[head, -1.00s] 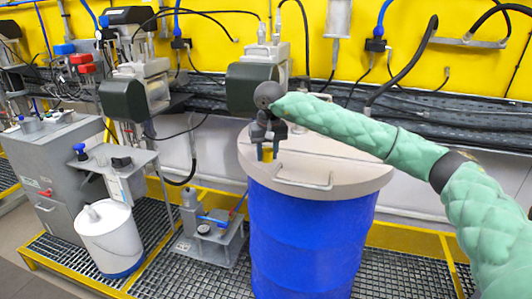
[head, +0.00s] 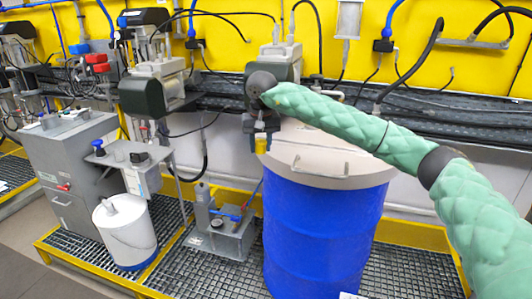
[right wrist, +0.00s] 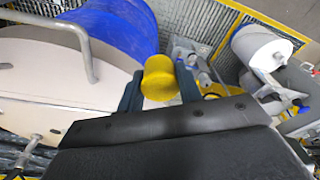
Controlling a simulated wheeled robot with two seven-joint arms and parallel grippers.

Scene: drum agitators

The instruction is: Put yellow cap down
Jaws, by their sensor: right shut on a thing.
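The yellow cap (head: 261,145) is held between the fingers of my right gripper (head: 260,136), at the left edge of the drum lid in the head view. The right wrist view shows the short round cap (right wrist: 158,79) between the two dark fingers of my right gripper (right wrist: 160,88). The blue drum (head: 317,240) has a beige lid (head: 345,165) with a bent metal handle (head: 320,173). I cannot tell the exact height of the cap relative to the lid. My left gripper is not in view.
Left of the drum, a small grey pump unit (head: 220,238) stands on the grating. A white bucket (head: 126,235) stands further left beside a grey cabinet (head: 78,170). Dark-faced machines (head: 145,93) and cables line the yellow wall. The lid's right part is clear.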

